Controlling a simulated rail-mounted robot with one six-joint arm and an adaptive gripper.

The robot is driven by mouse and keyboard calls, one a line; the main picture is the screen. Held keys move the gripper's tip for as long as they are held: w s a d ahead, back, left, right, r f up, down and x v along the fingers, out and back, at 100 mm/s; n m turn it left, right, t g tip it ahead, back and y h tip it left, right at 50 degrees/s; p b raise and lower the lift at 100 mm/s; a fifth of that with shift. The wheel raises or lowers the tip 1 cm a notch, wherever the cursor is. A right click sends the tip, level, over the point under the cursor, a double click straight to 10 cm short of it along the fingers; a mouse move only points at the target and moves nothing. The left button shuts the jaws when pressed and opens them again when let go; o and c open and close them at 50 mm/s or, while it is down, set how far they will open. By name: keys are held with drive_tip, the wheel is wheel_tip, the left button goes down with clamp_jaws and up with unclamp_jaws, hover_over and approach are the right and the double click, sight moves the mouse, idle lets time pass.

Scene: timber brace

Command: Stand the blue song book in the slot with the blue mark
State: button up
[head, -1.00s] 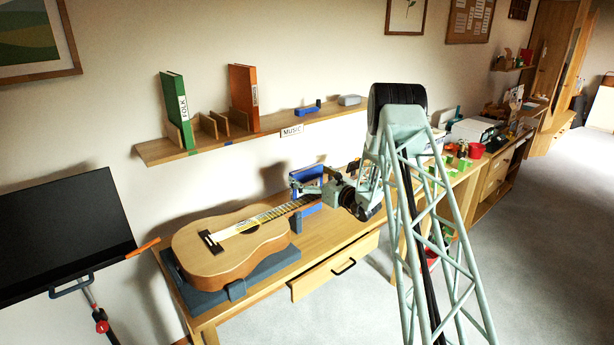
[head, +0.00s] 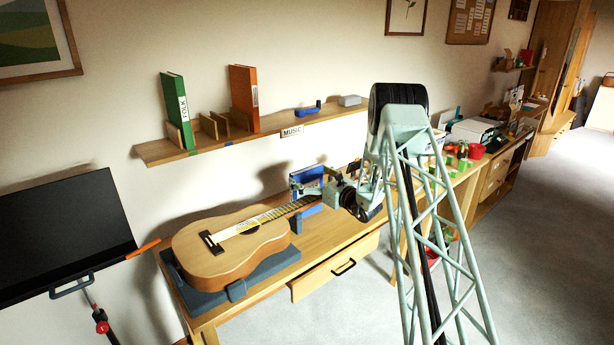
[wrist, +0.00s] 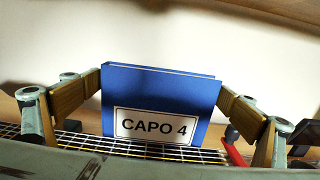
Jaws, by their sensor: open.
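The blue book (head: 306,177) stands upright on the desk beyond the guitar neck. In the wrist view the blue book (wrist: 165,85) has a white label reading "CAPO 4". My gripper (wrist: 163,95) is open, with one wooden-padded finger at each side edge of the book. I cannot tell whether the fingers touch it. In the head view my gripper (head: 322,184) is beside the book, partly covering it. On the wall shelf (head: 270,130), low wooden dividers (head: 214,125) form slots between a green book and an orange book. A small blue mark (head: 228,143) is on the shelf's front edge below them.
A guitar (head: 228,246) lies on a dark grey support, and its strings (wrist: 150,150) run close in front of the book. A green FOLK book (head: 176,108) and an orange book (head: 244,98) stand on the shelf. A blue object (head: 308,110) lies right of them.

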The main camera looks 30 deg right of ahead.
drive_tip(key=p+v, duration=0.1)
drive_tip(key=v, duration=1)
drive_tip(key=shift+s, duration=0.3)
drive_tip(key=shift+d, duration=0.15)
